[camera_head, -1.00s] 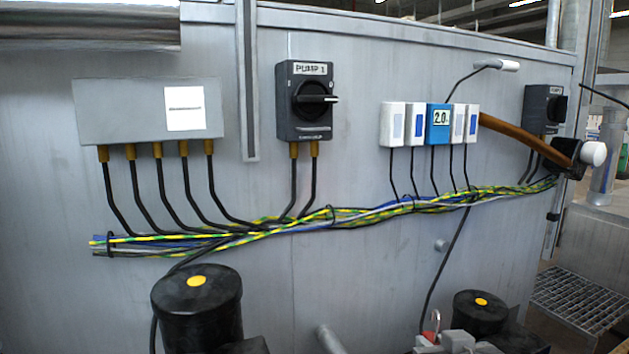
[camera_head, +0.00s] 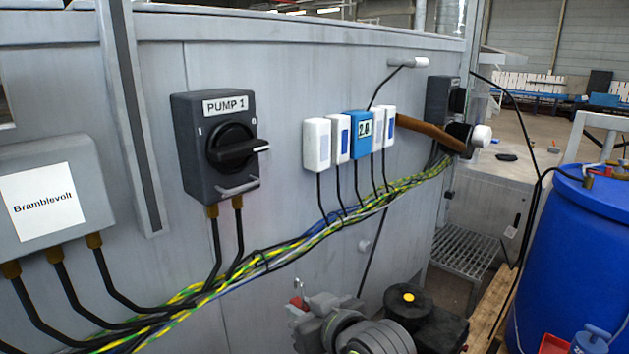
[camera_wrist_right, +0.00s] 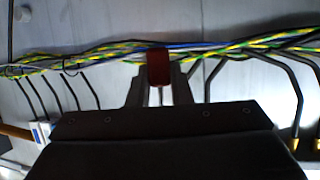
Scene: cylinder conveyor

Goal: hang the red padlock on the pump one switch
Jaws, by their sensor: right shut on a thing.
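The pump one switch (camera_head: 193,145) is a dark grey box labelled "PUMP 1" on the metal wall. Its black rotary handle (camera_head: 238,150) lies roughly horizontal, and a light metal bar (camera_head: 238,187) sticks out below it. My right gripper (camera_head: 298,304) is low in front of the wall, below and right of the switch and apart from it. It is shut on the red padlock (camera_head: 296,301), whose shackle points up. In the right wrist view the red padlock body (camera_wrist_right: 159,66) sits between the fingertips (camera_wrist_right: 159,88). My left gripper is not in view.
A cable bundle (camera_head: 285,252) runs along the wall below the switch. A grey box (camera_head: 20,150) is at left, white and blue modules (camera_head: 317,145) are right of the switch. A second dark switch (camera_head: 438,100) is farther along. A blue drum (camera_head: 570,250) stands at right.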

